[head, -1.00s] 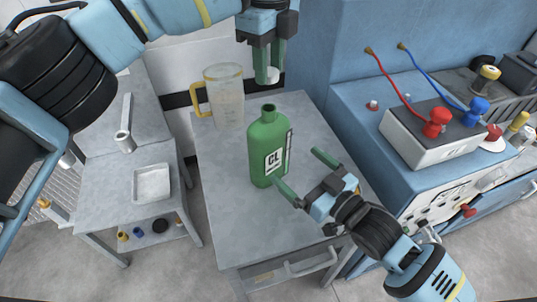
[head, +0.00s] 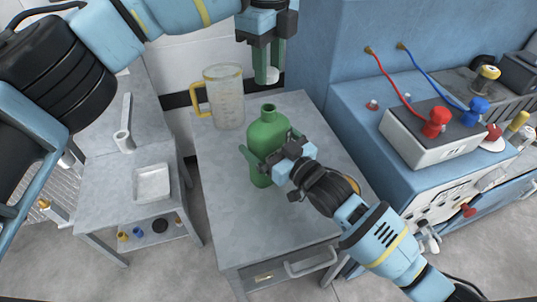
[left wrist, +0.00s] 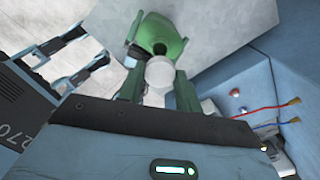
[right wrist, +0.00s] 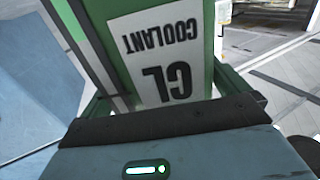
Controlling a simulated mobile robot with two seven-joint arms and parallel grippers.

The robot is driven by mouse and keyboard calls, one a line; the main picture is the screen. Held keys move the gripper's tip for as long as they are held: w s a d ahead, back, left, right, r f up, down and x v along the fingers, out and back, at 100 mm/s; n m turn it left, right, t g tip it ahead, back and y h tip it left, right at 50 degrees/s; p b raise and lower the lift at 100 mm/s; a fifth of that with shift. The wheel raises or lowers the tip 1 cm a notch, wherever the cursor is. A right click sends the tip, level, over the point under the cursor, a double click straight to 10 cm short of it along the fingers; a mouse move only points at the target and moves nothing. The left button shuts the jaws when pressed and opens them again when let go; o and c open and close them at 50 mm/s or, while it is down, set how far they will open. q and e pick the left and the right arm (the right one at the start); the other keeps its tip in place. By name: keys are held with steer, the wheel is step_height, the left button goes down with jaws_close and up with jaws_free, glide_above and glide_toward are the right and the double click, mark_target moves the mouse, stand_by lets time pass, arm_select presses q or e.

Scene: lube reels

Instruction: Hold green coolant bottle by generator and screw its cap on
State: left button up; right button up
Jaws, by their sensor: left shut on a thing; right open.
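The green coolant bottle (head: 266,131) stands upright and uncapped on the grey metal table (head: 225,215). Its open neck also shows in the left wrist view (left wrist: 160,42). My left gripper (head: 268,72) is shut on the white cap (head: 272,77), held above and behind the bottle, apart from its neck; the cap shows between the fingers in the left wrist view (left wrist: 159,71). My right gripper (head: 268,155) is open with its fingers on either side of the bottle body. In the right wrist view the bottle's label (right wrist: 165,50) fills the space between the fingers; contact cannot be told.
A clear measuring jug (head: 225,97) with a yellow rim stands behind left of the bottle. The blue generator (head: 365,110) stands to the right, carrying a box with red and blue clamps (head: 440,135). A lower side table with a tray (head: 152,183) is at left.

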steer(key=c, duration=1)
arm_select(q)
steer(key=shift+f, duration=2.5)
steer(key=shift+f, duration=0.15)
steer(key=shift+f, duration=0.75)
steer(key=shift+f, duration=0.5)
